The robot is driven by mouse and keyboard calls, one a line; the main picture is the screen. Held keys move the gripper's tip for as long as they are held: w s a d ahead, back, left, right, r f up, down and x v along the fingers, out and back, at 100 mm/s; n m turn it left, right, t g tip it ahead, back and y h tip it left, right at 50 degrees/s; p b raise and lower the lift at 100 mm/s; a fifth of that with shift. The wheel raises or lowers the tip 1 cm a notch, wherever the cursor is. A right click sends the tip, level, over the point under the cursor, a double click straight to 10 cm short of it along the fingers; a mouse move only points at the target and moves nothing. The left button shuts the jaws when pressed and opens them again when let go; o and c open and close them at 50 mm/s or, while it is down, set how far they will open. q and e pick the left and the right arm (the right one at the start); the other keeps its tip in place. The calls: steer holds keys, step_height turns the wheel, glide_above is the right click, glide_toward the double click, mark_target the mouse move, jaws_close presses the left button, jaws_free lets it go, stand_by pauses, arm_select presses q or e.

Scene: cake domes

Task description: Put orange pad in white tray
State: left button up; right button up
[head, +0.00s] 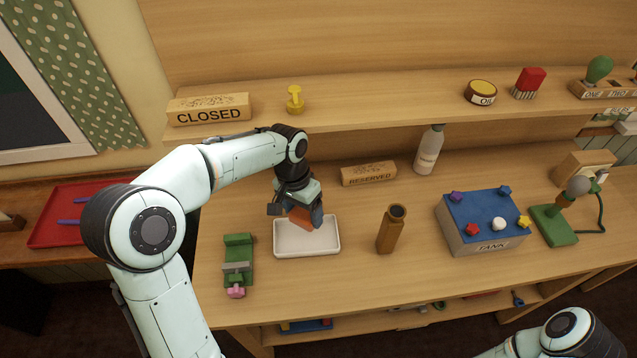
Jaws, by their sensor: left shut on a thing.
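The white tray (290,250) lies on the wooden bench, left of the brown cylinder. My left gripper (305,216) points down over the tray's back part. It is shut on the orange pad (301,217), which shows as a tilted orange block at the fingers. The pad is over the tray; I cannot tell whether it touches the tray floor. The gripper hides part of the pad and the tray's back rim. Of my right arm only a link shows at the bottom right; its gripper is out of view.
A green vise (238,258) stands left of the tray and a brown cylinder (391,230) right of it. A RESERVED block (368,174) lies behind. A blue-topped TANK box (484,222) is farther right. A shelf (380,100) runs above. The bench front is clear.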

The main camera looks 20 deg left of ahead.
arm_select(q)
steer(key=shift+w+f, duration=0.1)
steer(key=shift+w, duration=0.25)
steer(key=shift+s+f+b, duration=0.35)
steer(key=shift+f+b, duration=0.05)
steer(key=shift+f, duration=0.3)
step_height(320, 180, down, 6)
steer(key=b, duration=0.3)
steer(key=shift+r, duration=0.15)
steer(key=shift+w+f, duration=0.15)
steer(key=shift+f, duration=0.35)
arm_select(e)
steer(key=s+f, duration=0.4)
steer(key=f, duration=0.1)
steer(key=shift+f+g, duration=0.25)
steer(key=shift+g, duration=0.05)
arm_select(q)
steer(key=shift+f+b, duration=0.2)
steer(key=shift+b, duration=0.1)
arm_select(e)
steer(key=shift+s+f, duration=0.1)
steer(key=shift+s, duration=0.05)
arm_select(q)
steer(key=o, duration=1.4)
